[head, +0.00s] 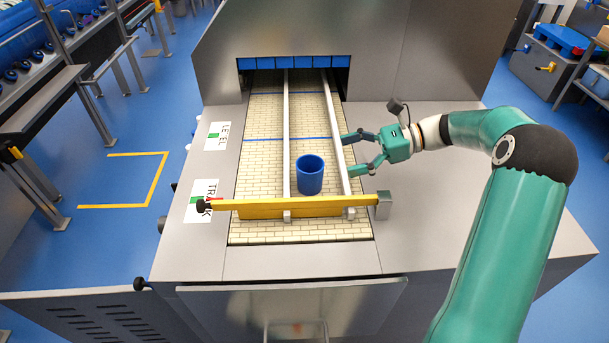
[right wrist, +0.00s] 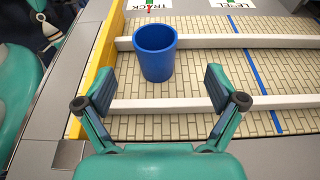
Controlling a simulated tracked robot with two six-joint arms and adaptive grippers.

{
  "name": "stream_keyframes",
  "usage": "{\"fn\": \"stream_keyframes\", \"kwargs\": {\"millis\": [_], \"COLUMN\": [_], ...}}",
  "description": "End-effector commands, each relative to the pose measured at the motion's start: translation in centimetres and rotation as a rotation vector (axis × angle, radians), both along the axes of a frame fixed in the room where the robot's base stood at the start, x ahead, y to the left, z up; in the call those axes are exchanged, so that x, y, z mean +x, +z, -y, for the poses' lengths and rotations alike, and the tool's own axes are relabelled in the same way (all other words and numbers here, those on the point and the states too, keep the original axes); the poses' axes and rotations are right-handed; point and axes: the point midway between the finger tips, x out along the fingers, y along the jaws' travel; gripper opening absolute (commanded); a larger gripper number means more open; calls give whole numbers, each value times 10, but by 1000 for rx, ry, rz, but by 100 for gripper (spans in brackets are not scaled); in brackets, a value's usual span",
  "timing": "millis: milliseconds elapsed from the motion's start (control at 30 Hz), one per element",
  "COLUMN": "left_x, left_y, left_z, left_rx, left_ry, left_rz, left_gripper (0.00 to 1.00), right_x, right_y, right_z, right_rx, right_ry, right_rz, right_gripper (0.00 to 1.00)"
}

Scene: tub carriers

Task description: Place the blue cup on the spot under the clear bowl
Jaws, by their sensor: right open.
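The blue cup (head: 310,176) stands upright, open end up, on the brick-patterned belt between two white rails, just behind the yellow bar. It also shows in the right wrist view (right wrist: 155,54). My right gripper (head: 350,155) is open and empty at the right-hand rail, to the right of the cup. In the right wrist view the cup stands beyond the open fingers (right wrist: 160,88), apart from them, with one rail between. I cannot make out a clear bowl or a spot under it in either view. My left gripper does not show.
The yellow bar (head: 262,208) crosses the belt in front of the cup. The white rails (head: 287,130) run back to a metal hood with blue flaps (head: 292,63). The belt (head: 262,150) left of the left rail is bare. Flat grey metal borders the belt on both sides.

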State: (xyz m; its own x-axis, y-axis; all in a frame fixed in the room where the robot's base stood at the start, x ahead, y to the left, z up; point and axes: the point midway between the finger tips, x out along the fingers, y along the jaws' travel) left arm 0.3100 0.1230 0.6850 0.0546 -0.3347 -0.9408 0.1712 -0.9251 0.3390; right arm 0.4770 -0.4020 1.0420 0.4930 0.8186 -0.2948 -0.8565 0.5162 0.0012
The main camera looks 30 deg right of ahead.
Motion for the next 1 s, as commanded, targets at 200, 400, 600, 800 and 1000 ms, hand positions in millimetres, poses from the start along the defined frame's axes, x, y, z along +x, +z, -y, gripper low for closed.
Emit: {"fn": "stream_keyframes", "kwargs": {"millis": [200,400,600,800,1000], "left_x": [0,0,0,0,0], "left_y": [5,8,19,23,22], "left_z": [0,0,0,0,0], "left_rx": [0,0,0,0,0], "left_ry": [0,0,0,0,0], "left_rz": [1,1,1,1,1], "left_gripper": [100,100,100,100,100], "right_x": [14,19,29,40,41], "right_y": [-9,-12,-11,-20,-21], "right_z": [-27,-35,-59,-76,-77], "right_rx": [0,0,2,0,-1], "right_ry": [-4,-7,-5,-8,-9], "right_rz": [-1,0,-1,-1,-1], "right_gripper": [94,94,94,94,94]}}
